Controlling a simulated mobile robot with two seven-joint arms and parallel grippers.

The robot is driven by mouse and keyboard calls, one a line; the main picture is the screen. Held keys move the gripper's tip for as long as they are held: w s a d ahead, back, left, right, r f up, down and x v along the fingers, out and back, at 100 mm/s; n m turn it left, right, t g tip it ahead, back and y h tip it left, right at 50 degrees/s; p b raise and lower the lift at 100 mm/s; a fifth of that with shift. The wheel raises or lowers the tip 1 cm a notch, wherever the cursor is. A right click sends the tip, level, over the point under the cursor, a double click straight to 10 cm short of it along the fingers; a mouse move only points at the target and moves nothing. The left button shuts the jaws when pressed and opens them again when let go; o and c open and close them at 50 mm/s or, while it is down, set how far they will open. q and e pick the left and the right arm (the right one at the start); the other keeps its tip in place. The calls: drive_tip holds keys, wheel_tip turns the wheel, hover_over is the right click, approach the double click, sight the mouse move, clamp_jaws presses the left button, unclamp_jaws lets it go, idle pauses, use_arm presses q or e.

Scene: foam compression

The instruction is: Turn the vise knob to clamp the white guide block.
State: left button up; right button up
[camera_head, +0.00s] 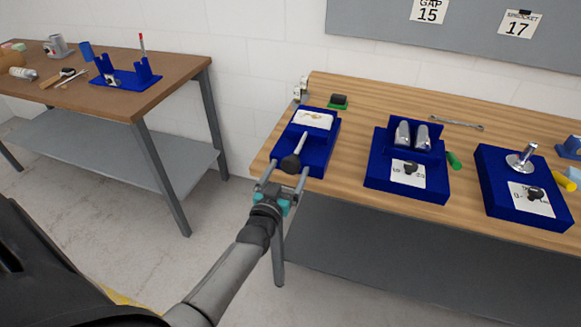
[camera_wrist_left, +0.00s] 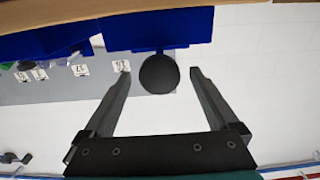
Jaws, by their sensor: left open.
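The blue vise (camera_head: 333,140) stands at the left end of the wooden workbench. The white guide block (camera_head: 314,119) lies in its far part. A metal screw (camera_head: 300,143) runs from near the block to the round black vise knob (camera_head: 291,164) at the front. My left gripper (camera_head: 288,168) is open at the knob, one finger on each side. In the left wrist view the knob (camera_wrist_left: 159,74) sits between the open fingertips (camera_wrist_left: 159,77), with a visible gap on both sides. The contact between screw and block is too small to judge. My right gripper is not in view.
Right of the vise stand a blue fixture (camera_head: 375,165) with two metal cylinders and a blue block (camera_head: 488,185) with a metal post. A wrench (camera_head: 457,123) lies behind them. A second table (camera_head: 170,88) with tools stands at left, with open floor between.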

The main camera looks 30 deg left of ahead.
use_arm(q)
drive_tip(key=shift+x, duration=1.2)
drive_tip(key=c, duration=1.3)
